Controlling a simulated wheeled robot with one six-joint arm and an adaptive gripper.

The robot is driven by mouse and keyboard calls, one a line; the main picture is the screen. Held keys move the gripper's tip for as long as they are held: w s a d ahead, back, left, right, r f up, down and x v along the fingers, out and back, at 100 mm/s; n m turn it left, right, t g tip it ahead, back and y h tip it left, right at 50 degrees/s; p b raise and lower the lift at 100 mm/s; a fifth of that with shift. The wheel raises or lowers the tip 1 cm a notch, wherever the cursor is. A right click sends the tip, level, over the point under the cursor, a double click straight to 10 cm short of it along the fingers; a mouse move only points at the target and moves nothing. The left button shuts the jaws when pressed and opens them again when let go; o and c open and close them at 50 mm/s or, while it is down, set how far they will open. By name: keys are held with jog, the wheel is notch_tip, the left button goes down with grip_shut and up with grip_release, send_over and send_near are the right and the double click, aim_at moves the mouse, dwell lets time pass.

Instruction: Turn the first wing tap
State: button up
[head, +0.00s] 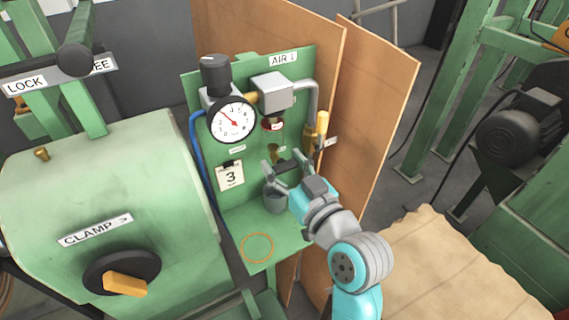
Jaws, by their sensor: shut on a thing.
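The green air panel (200,92) carries a brass fitting (275,151) below the small filter bowl (272,124). A dark bar-like piece (286,167) shows just below the fitting, and it looks like the wing of a tap. My gripper (284,166) reaches up to the panel from the lower right. Its two grey fingers sit on either side of the dark piece and are shut on it. The fingers and wrist hide part of the tap, so its exact angle cannot be told.
A pressure gauge (232,120), a "3" card (230,177) and a yellow-handled valve (321,127) are close by. A green clamp machine (150,165) stands left.

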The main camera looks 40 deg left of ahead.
jog(key=o, duration=1.2)
jog(key=shift+c, duration=0.2)
jog(key=v, duration=1.2)
